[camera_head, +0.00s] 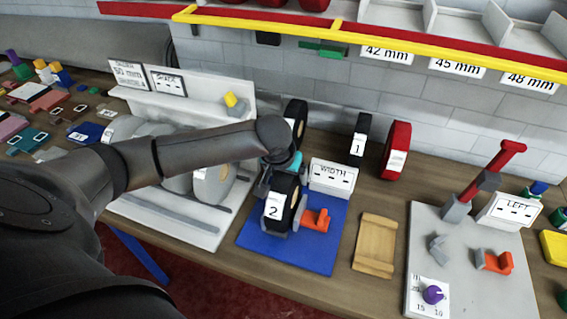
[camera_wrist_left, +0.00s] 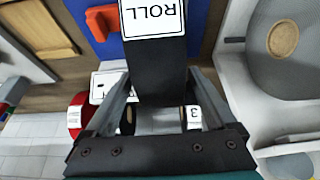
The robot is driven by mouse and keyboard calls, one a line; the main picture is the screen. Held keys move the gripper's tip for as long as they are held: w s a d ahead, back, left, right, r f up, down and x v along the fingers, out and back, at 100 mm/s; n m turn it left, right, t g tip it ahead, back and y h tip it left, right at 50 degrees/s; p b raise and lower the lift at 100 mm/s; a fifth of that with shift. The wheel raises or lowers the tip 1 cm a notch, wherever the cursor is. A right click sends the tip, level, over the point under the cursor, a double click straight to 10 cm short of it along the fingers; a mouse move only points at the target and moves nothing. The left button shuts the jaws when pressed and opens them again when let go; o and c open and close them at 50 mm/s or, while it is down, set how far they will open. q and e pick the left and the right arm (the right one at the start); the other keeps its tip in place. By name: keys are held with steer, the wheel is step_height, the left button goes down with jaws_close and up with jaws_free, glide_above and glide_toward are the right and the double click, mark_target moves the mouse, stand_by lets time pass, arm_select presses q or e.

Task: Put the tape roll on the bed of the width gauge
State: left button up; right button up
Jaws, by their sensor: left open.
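The black tape roll (camera_head: 286,190), with a white "2" label, stands upright at the width gauge, beside its orange block (camera_head: 316,219). It looks seated on the gauge's bed, but its underside is partly hidden. The gauge has a blue board (camera_head: 310,252) and a "WIDTH" sign (camera_head: 333,177). My left gripper (camera_head: 284,168) is at the roll's upper back side. In the left wrist view the gripper (camera_wrist_left: 162,76) is open, with one finger on each side of the black roll (camera_wrist_left: 160,68), which shows a "ROLL" label. Contact with the fingers cannot be told.
Behind stand a black roll (camera_head: 295,113), a roll labelled "1" (camera_head: 361,128) and a red roll (camera_head: 395,150). A grey-white machine (camera_head: 160,215) is left. A wooden block (camera_head: 376,245) and a grey plate with a red lever (camera_head: 485,285) are right. A shelf rail (camera_head: 380,38) crosses above.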

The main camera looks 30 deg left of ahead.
arm_select(q)
steer(key=p+v, duration=0.1)
steer(key=v, duration=0.9)
steer(key=shift+s+d+r, duration=0.1)
steer(key=shift+s+r, duration=0.05)
steer(key=shift+r, duration=0.1)
